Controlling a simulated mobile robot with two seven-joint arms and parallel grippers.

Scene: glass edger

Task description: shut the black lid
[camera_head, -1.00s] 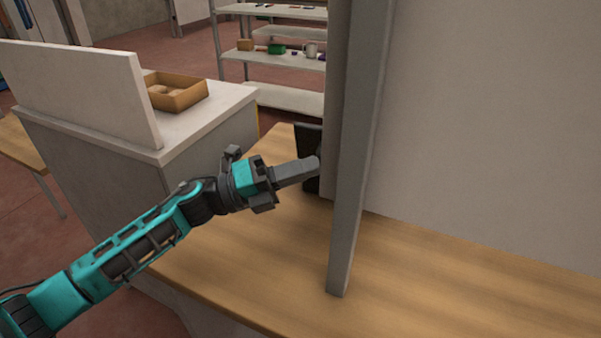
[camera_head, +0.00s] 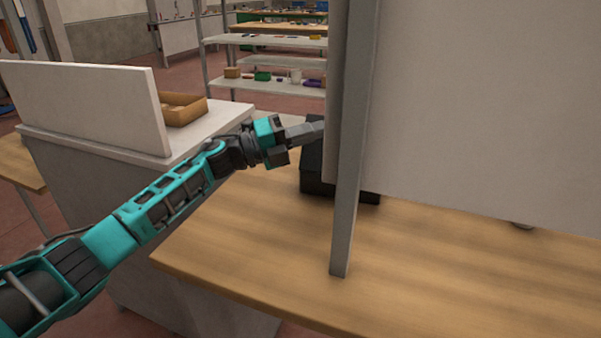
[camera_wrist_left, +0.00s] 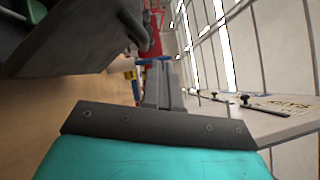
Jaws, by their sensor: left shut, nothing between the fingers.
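A black box (camera_head: 315,185) stands on the wooden table, largely hidden behind the grey post and white panel. A dark upright part, which looks like its black lid (camera_head: 313,156), rises at the box's left end; its angle is hard to tell. My left gripper (camera_head: 321,130) is shut and empty, its fingertips just above that dark part in the picture, beside the panel's left edge. I cannot tell whether they touch. In the left wrist view the shut fingers (camera_wrist_left: 164,85) point away, with a large dark slab (camera_wrist_left: 75,35) at the upper left, possibly the lid. My right gripper is out of view.
The grey post (camera_head: 350,180) and white panel (camera_head: 480,110) block the view to the right. The wooden table (camera_head: 260,235) is clear in front.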

